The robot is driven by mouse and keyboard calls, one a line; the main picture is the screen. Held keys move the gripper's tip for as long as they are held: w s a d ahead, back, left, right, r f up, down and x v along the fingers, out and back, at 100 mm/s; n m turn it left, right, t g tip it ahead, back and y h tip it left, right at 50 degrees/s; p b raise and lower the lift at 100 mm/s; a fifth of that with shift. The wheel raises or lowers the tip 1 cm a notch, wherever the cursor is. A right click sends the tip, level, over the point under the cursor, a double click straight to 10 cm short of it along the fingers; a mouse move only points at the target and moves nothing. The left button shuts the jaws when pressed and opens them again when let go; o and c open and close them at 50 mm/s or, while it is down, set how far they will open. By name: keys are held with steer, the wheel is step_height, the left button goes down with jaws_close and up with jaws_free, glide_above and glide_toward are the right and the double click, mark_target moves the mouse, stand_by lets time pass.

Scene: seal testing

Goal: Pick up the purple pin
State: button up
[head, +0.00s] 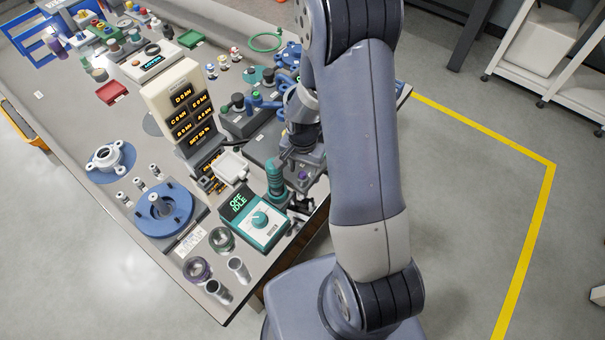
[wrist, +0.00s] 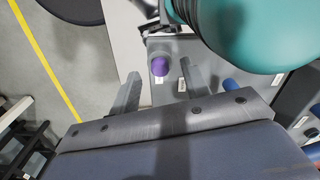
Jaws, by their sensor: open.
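The purple pin (wrist: 160,66) shows its rounded purple top in the wrist view, standing on a grey block (wrist: 160,44) with a small white label. In the head view a small purple spot (head: 303,175) shows on the grey block below my gripper. My gripper (wrist: 158,74) is open, with one finger on each side of the pin in the picture and nothing held. The height between fingertips and pin is hard to tell. In the head view my gripper (head: 287,154) is small and partly merged with the dark block behind it.
A teal ribbed post (head: 276,182) stands close to my gripper and fills the upper right of the wrist view (wrist: 250,35). A teal control box (head: 257,221) reads OFF IDLE. Blue fittings lie behind. Open floor is to the right.

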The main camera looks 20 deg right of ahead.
steer(key=shift+f, duration=0.7)
jaws_close()
